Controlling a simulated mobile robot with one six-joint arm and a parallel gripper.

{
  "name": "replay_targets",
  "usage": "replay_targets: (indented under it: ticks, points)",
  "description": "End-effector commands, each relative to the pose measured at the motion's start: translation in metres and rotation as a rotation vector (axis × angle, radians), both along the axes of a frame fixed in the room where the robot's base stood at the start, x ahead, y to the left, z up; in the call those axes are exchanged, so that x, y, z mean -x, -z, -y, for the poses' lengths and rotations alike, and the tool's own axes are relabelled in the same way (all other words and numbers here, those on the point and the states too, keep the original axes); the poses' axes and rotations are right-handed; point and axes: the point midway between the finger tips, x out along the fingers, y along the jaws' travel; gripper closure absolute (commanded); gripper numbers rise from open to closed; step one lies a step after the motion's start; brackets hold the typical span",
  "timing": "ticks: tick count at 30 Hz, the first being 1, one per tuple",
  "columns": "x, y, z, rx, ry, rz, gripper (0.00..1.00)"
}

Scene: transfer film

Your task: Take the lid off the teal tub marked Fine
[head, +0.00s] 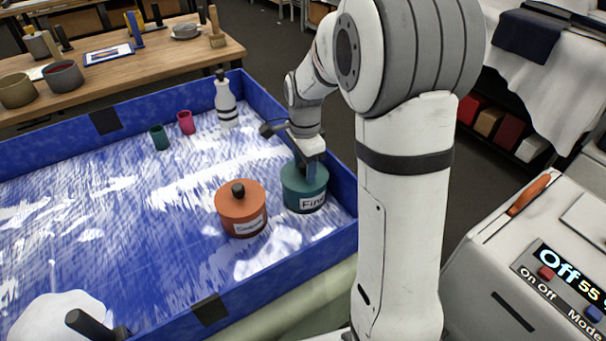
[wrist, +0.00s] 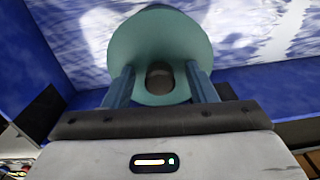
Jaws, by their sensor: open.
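The teal tub (head: 305,190) with a label reading "Fine" stands near the right corner of the blue-walled tray. Its teal lid also shows from above in the wrist view (wrist: 160,35), with a dark round knob (wrist: 159,75) at its middle. My gripper (head: 310,162) is over the tub, pointing down at the lid. In the wrist view its two blue-grey fingers (wrist: 160,84) are open, one on each side of the knob, with gaps between. In the head view my gripper hides the knob.
An orange lidded tub (head: 240,212) with a dark knob stands just left of the teal tub. A white bottle (head: 226,104), a pink cup (head: 186,122) and a green cup (head: 159,137) stand farther back. The blue tray wall (head: 344,180) is close on the right.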

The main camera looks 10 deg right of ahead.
Motion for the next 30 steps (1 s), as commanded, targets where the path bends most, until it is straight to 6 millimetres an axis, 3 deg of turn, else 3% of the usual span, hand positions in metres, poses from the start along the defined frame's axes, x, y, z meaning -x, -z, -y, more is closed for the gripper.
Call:
replay_targets:
  ticks: [5,23,30]
  points:
    - [-0.0001,-0.0001,-0.0003,0.0,-0.001,0.001,0.49]
    - [0.0,-0.0004,-0.0008,0.0,-0.002,0.001,0.96]
    - [-0.0003,-0.0025,-0.0011,0.0,-0.002,0.002,0.96]
